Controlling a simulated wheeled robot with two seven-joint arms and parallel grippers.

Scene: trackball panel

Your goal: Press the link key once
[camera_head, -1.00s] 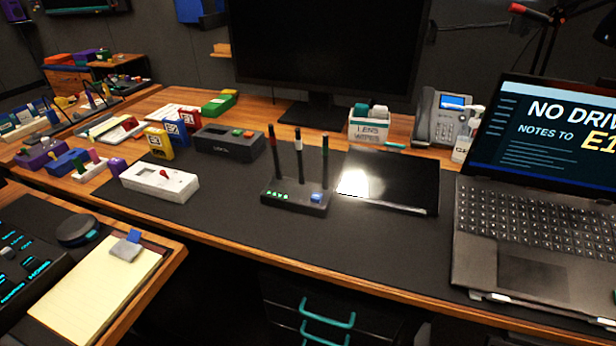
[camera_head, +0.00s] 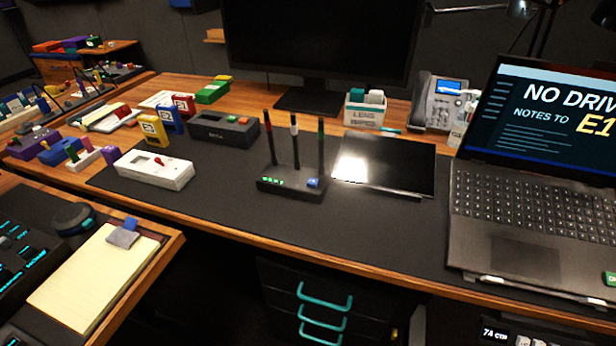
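A black box with three upright antennas (camera_head: 290,188) stands on the dark desk mat. Neither of my grippers is in view, and nothing touches the box.
A white box with a red part (camera_head: 154,170) lies left of the antenna box. A black tablet (camera_head: 384,164) lies to its right, then an open laptop (camera_head: 530,215). A grey box (camera_head: 224,130) stands behind. The mat (camera_head: 330,228) in front is clear.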

